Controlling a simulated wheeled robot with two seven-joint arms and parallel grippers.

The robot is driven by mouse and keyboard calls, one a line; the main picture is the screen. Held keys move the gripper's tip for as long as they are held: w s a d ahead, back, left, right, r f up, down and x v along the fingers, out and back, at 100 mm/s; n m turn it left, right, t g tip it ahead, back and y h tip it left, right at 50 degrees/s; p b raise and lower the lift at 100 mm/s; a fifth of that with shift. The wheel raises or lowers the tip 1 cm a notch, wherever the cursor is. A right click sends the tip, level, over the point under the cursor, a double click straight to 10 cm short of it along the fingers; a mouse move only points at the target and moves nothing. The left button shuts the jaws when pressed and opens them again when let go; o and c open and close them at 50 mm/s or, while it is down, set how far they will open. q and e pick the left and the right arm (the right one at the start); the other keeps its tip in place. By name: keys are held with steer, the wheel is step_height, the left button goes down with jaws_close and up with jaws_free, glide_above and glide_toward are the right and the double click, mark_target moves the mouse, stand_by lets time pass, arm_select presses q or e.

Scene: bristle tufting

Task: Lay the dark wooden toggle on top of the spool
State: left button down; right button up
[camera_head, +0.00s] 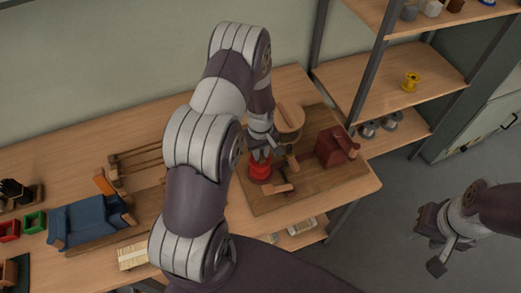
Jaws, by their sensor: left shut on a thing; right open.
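The red spool (260,170) stands upright on the wooden board at the near left part of it. My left gripper (262,153) comes down from above, right over the spool's top. It is shut on a small dark piece, which fits the dark wooden toggle; the fingers and wrist hide most of it. I cannot tell whether that piece touches the spool. My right gripper (432,245) is open and empty, out over the grey floor at the right, well away from the table.
The board (325,185) also bears a dark red block (335,147), a round wooden piece (290,118), a brown-handled tool (292,161) and a small wooden tool (278,188). A blue cloth-covered thing (88,222) lies left. Shelves (405,80) with spools stand at back right.

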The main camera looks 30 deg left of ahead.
arm_select(q)
steer(key=shift+f, duration=0.1)
stand_by(0.6)
steer(key=shift+f+b, duration=0.55)
steer(key=shift+f, duration=0.05)
steer(key=shift+f, duration=0.25)
steer(key=c, duration=0.9)
jaws_free()
steer(key=shift+c, duration=0.2)
step_height(320, 180, up, 13)
steer(key=b, duration=0.2)
steer(key=shift+f+b, duration=0.15)
steer(key=shift+b, duration=0.15)
